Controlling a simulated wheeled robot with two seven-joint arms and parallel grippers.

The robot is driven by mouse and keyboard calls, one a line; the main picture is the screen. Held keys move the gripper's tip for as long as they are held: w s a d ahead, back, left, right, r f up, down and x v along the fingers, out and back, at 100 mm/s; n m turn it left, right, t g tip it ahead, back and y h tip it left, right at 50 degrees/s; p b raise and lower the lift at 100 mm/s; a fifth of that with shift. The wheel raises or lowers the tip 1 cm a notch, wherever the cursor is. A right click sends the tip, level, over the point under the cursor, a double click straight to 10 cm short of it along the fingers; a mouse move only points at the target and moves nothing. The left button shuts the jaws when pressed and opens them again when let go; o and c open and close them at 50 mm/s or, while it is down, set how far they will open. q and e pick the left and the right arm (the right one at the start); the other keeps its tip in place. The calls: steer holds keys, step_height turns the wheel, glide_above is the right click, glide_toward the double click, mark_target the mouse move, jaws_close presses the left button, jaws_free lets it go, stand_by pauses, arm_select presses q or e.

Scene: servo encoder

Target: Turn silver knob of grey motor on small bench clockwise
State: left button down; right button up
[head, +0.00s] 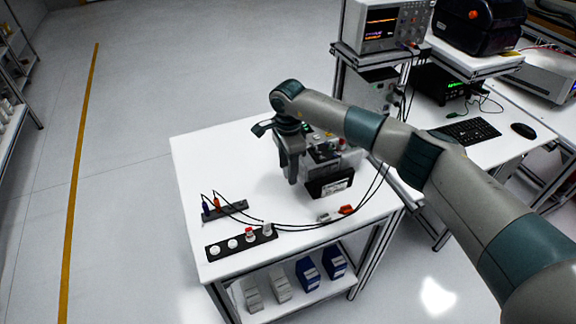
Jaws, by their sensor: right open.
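The small bench (200,165) is a white-topped table in the middle of the head view. A grey and black unit (330,185), which seems to be the motor, stands on its right half, with a clear cover and small coloured parts behind. I cannot make out the silver knob; my right arm and gripper hide part of this area. My right gripper (288,160) points down over the bench, just left of the unit. It is open, and I see nothing in it. Whether it touches the unit is unclear. My left gripper is out of view.
A black strip with several knobs (241,243) and a socket strip with plugs (225,211) lie at the front left. Thin black cables with orange and grey connectors (346,210) cross the front. Blue and grey boxes stand on the lower shelf. The bench's back left is clear.

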steer(key=c, duration=1.1)
steer(key=shift+o, duration=0.2)
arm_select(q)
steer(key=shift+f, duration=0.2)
